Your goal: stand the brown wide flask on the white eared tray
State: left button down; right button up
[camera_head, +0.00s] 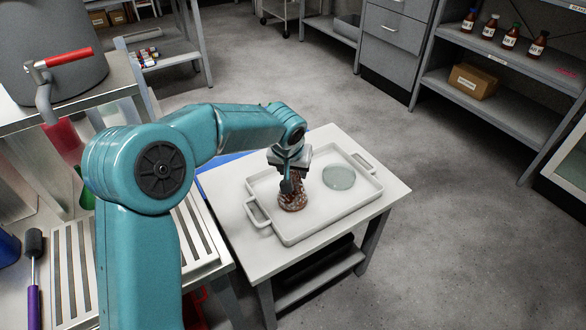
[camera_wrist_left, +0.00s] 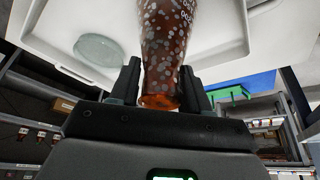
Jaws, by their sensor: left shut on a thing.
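The brown wide flask (camera_head: 293,203), speckled with pale spots, is upright over the left part of the white eared tray (camera_head: 332,222). My left gripper (camera_head: 289,184) comes down from above and is shut on the flask's upper part. In the left wrist view the flask (camera_wrist_left: 165,45) sits between the two dark fingers (camera_wrist_left: 160,88), with the tray (camera_wrist_left: 215,45) beyond it. Its base is at or very close to the tray floor; I cannot tell whether it touches. My right gripper is in neither view.
A clear round glass dish (camera_head: 339,177) lies on the tray, right of the flask; it also shows in the left wrist view (camera_wrist_left: 98,48). The tray is on a small white table (camera_head: 235,215). A slotted rack (camera_head: 197,235) and metal bench stand at left. Shelves with brown bottles (camera_head: 490,27) stand back right.

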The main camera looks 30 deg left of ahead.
pick_arm(q)
jog(key=c, duration=0.5)
grip_release()
jog(key=p+v, duration=0.3)
jog(key=v, duration=0.9)
